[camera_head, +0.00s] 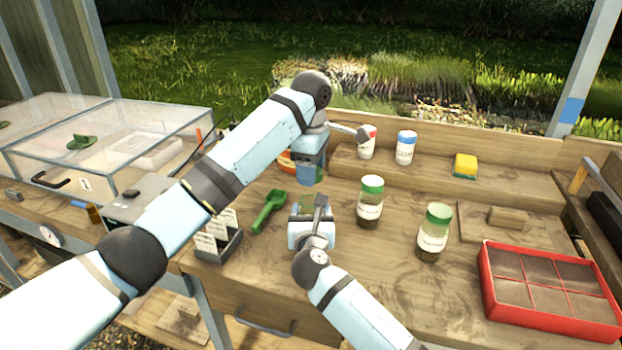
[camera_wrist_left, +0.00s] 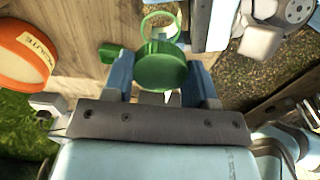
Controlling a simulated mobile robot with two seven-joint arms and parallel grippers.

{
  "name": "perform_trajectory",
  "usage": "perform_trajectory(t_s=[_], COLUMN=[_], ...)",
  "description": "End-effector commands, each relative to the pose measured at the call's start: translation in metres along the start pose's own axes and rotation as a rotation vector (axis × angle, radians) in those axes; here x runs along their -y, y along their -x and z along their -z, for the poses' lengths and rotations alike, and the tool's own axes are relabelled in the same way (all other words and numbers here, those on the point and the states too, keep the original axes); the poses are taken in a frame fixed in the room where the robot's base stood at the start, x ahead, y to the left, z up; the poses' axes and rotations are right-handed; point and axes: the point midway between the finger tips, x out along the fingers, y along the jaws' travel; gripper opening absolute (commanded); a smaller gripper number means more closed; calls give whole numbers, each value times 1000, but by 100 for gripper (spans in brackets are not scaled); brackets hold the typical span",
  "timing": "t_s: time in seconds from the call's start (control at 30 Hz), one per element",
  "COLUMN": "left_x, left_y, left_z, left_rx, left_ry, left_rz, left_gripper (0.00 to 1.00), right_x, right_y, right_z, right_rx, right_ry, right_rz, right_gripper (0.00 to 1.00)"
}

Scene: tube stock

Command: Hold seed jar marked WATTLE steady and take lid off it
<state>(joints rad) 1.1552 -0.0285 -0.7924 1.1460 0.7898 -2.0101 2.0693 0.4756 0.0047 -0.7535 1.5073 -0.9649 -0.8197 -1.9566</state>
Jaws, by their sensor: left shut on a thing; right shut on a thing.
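My left gripper (camera_head: 312,174) is shut on a green lid (camera_wrist_left: 160,72), seen between its blue fingers in the left wrist view. A pale green ring (camera_wrist_left: 160,26) beyond the lid looks like the open rim of a glass jar; the lid appears apart from it. My right gripper (camera_head: 312,212) is shut, lower on the bench below the left one. The jar in it is mostly hidden by its jaws, and no WATTLE label is readable.
Two green-lidded jars (camera_head: 370,205) (camera_head: 433,235) stand to the right. A green scoop (camera_head: 268,211) and a packet rack (camera_head: 217,241) lie left. A red tray (camera_head: 548,295) is at right; white containers (camera_head: 405,148) and a sponge (camera_head: 465,165) stand behind.

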Motion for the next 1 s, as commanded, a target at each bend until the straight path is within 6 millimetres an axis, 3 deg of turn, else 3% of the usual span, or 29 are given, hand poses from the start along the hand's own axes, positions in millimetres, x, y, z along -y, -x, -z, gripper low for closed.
perform_trajectory(t_s=[0.3,0.33,0.47,0.77,1.0], left_x=[0,0,0,0,0], left_y=[9,9,8,9,16], left_z=[0,0,0,0,0], left_rx=[0,0,0,0,0], left_ry=[1,1,1,1,1], left_rz=[2,2,2,1,1], left_gripper=[24,24,24,24,24], right_x=[0,0,0,0,0], right_y=[0,0,0,2,36], right_z=[0,0,0,0,0], right_rx=[0,0,0,0,-2], right_ry=[0,0,0,0,-1], right_rz=[0,0,0,0,-2], right_gripper=[0,64,92,92,92])
